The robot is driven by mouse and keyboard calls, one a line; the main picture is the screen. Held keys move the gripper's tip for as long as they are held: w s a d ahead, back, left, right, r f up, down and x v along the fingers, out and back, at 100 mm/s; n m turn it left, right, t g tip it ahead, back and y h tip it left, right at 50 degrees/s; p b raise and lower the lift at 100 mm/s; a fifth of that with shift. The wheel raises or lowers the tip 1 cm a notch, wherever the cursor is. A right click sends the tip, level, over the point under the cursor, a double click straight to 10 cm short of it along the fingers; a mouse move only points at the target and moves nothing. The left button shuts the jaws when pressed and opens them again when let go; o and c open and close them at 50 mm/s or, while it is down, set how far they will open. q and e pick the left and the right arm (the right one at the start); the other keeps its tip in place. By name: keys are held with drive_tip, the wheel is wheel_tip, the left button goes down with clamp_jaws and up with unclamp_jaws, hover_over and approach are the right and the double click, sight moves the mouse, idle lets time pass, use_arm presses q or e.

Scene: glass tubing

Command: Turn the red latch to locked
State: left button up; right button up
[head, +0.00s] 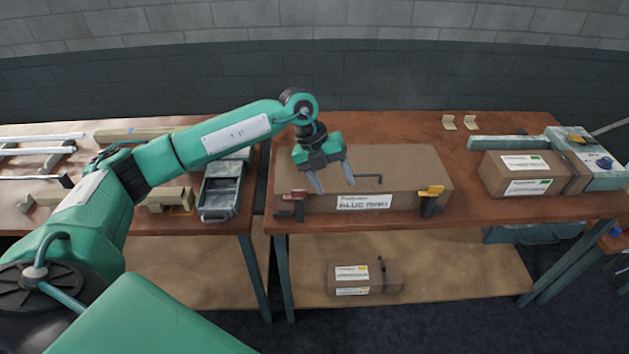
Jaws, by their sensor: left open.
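The red latch (295,195) sits at the left front end of a long brown box (405,170) on the middle table. A yellow latch (431,191) sits at the box's right front end. A white label (364,202) is on the box front between them. My left gripper (334,187) is open and empty, pointing down over the box, just right of the red latch and apart from it in the picture. My right gripper is not in view.
A grey metal tray (221,192) stands on the left table near the gap. A labelled box (522,173) and a grey-green unit (590,160) stand on the right. Another box (362,275) lies on the lower shelf (450,265). Bare tabletop (395,127) shows behind the long box.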

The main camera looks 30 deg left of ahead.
sight(299, 190)
use_arm(q)
drive_tip(key=w+a+r+n+y, duration=0.2)
drive_tip(key=a+r+y, duration=0.25)
drive_tip(key=a, duration=0.65)
drive_tip(key=shift+y, duration=0.35)
drive_tip(key=f+p, duration=0.1)
drive_tip(key=f, duration=0.3)
drive_tip(key=f+p, duration=0.2)
drive_tip(key=f, duration=0.2)
drive_tip(key=f+p, duration=0.2)
drive_tip(key=f, duration=0.2)
drive_tip(key=shift+s+d+f, duration=0.2)
drive_tip(key=shift+d+f, duration=0.15)
drive_tip(key=shift+f, duration=0.5)
drive_tip(key=shift+c, duration=0.4)
